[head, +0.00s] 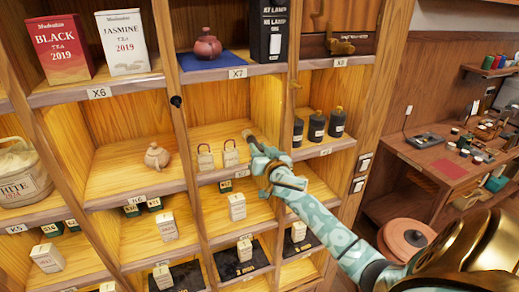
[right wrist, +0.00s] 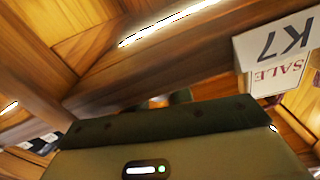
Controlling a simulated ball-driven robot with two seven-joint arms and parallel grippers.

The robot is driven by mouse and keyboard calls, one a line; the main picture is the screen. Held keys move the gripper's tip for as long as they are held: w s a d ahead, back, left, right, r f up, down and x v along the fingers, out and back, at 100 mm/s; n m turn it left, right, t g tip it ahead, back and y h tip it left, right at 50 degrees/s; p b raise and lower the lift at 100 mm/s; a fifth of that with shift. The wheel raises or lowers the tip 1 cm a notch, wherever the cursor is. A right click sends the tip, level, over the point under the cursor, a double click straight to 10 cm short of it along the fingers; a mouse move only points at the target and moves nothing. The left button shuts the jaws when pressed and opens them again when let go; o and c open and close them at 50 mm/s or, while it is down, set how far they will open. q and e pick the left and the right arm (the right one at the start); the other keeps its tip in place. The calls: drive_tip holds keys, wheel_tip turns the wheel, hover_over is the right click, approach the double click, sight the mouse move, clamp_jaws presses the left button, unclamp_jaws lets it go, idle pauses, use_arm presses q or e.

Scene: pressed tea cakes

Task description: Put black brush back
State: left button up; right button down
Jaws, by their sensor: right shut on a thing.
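My right gripper (head: 254,146) reaches in from the lower right of the head view, to the front of a wooden shelf cell. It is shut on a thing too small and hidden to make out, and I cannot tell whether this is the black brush. In the right wrist view the dark gripper housing (right wrist: 165,135) fills the lower middle and hides the jaws. No black brush can be clearly made out elsewhere. A small black round thing (head: 176,101) shows on a shelf upright, left of the gripper. My left gripper is not in view.
Three dark bottles (head: 317,126) stand right of the gripper. A teapot (head: 157,156) sits further left. A K7 label (right wrist: 284,43) hangs close by in the wrist view. A side table (head: 440,160) stands right.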

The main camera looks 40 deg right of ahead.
drive_tip(key=c, duration=1.2)
unclamp_jaws()
drive_tip(key=b+v, duration=0.4)
drive_tip(key=v, duration=1.2)
drive_tip(key=s+a+f+n+g+y, duration=0.1)
drive_tip(key=s+a+f+g, duration=0.15)
drive_tip(key=f, duration=0.95)
drive_tip(key=s+a+f+n+g+y, duration=0.1)
drive_tip(key=s+f+n+g, duration=0.15)
drive_tip(key=f, duration=0.95)
drive_tip(key=s+a+f+g+y, duration=0.1)
drive_tip(key=s+a+f+g, duration=0.15)
drive_tip(key=f, duration=1.05)
drive_tip(key=s+a+f+n+g+y, duration=0.1)
drive_tip(key=s+a+f+n+g, duration=0.1)
drive_tip(key=s+f, duration=0.4)
drive_tip(key=s+a+f+n+g, duration=0.2)
drive_tip(key=s+a+f, duration=0.3)
drive_tip(key=s, duration=0.9)
drive_tip(key=s+a+f+n+g+y, duration=0.1)
drive_tip(key=s+a+f+n+g, duration=0.1)
drive_tip(key=s+f, duration=0.7)
drive_tip(key=shift+s+a+g+y, duration=0.3)
drive_tip(key=shift+s+a+g, duration=0.35)
drive_tip(key=shift+g, duration=0.5)
